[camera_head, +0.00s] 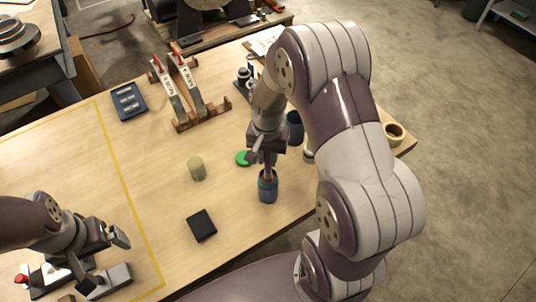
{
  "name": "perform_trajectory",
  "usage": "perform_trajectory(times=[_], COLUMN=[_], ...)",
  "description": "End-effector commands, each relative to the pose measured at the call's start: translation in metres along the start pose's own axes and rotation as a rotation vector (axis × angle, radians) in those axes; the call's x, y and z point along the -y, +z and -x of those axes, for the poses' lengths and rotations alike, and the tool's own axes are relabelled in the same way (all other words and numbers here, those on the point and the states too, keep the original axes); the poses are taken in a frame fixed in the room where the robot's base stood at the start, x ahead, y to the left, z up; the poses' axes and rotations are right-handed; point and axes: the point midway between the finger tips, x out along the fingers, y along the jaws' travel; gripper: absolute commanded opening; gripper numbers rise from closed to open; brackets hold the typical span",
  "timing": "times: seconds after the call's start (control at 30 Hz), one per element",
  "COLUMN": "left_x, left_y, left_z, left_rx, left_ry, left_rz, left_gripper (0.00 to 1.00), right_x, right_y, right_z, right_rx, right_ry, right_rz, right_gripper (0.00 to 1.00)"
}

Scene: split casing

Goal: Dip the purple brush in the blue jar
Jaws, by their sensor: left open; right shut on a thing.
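The blue jar (268,190) stands upright near the front edge of the table, in the middle of the view. My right gripper (266,154) is directly above it, pointing down and shut on the brush (268,171). The brush's visible part is a thin brownish stretch running down into the jar's mouth. Its lower end is hidden inside the jar, and its purple colour cannot be made out. My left gripper (104,261) is open and empty at the lower left, apart from the jar.
A green disc (243,158), a pale cylinder (197,168) and a black block (201,225) lie left of the jar. A dark blue cup (295,128) and a tape roll (394,131) are to the right. A wooden rack (188,98) stands behind. The table's middle left is clear.

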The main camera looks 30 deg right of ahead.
Motion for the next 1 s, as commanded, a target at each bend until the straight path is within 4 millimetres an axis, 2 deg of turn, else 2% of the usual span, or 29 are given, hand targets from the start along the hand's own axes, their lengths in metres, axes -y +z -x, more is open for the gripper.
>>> perform_trajectory(times=[0.53,1.0], left_x=[0.0,0.0], left_y=[0.0,-0.006], left_z=[0.003,0.049], left_rx=[0.0,0.0], left_ry=[0.0,0.0], left_rz=[0.0,0.0], left_gripper=[0.98,0.98], right_x=[-0.001,0.0], right_y=[0.001,0.001], right_z=[0.001,0.053], right_rx=[0.004,0.003], right_ry=[0.003,0.002], right_rz=[0.0,0.0], right_gripper=[0.0,0.0])
